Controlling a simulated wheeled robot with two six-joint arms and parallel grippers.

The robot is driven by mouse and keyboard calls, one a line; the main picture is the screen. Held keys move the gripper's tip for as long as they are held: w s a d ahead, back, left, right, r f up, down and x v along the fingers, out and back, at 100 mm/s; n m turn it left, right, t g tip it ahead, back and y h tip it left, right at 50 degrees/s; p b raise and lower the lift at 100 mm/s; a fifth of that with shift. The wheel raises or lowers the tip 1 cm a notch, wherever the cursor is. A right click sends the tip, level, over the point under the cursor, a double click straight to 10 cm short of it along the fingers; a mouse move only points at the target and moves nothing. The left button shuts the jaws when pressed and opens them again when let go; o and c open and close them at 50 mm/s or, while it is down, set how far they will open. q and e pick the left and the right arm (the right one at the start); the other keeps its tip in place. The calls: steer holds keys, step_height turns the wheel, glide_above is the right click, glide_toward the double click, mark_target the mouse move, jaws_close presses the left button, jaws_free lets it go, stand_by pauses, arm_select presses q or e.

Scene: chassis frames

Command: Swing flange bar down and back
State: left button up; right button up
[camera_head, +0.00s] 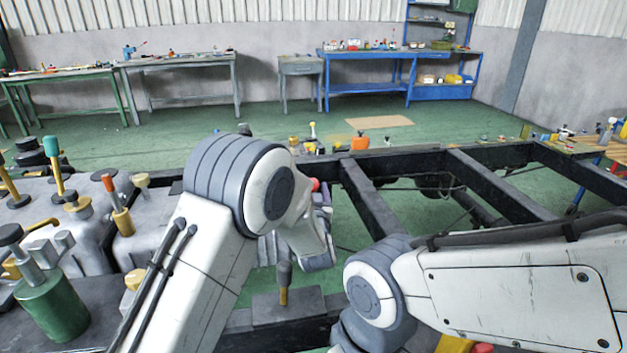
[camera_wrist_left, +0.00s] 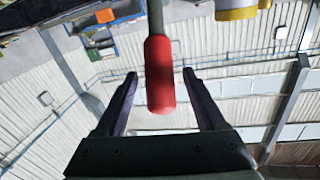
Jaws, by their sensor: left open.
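A bar with a red grip (camera_wrist_left: 161,85), likely the flange bar, shows in the left wrist view. Its grey shaft (camera_wrist_left: 158,18) runs up out of the top of that view. My left gripper (camera_wrist_left: 160,74) is open, with one dark finger on each side of the red grip and visible gaps on both sides. In the head view only a small bit of red (camera_head: 315,185) shows beside my left wrist. My left arm hides the rest of the bar and the left fingers there. My right arm comes in from the right; its gripper is out of view.
The black chassis frame (camera_head: 490,185) spans the middle and right. A grey block with a dark-knobbed lever (camera_head: 284,283) is below my left wrist. A grey housing (camera_head: 70,205) with several levers and a green cylinder (camera_head: 52,305) are at the left. Workbenches stand far back.

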arm_select(q)
steer(key=shift+w+a, duration=0.15)
steer(key=shift+w, duration=2)
jaws_close()
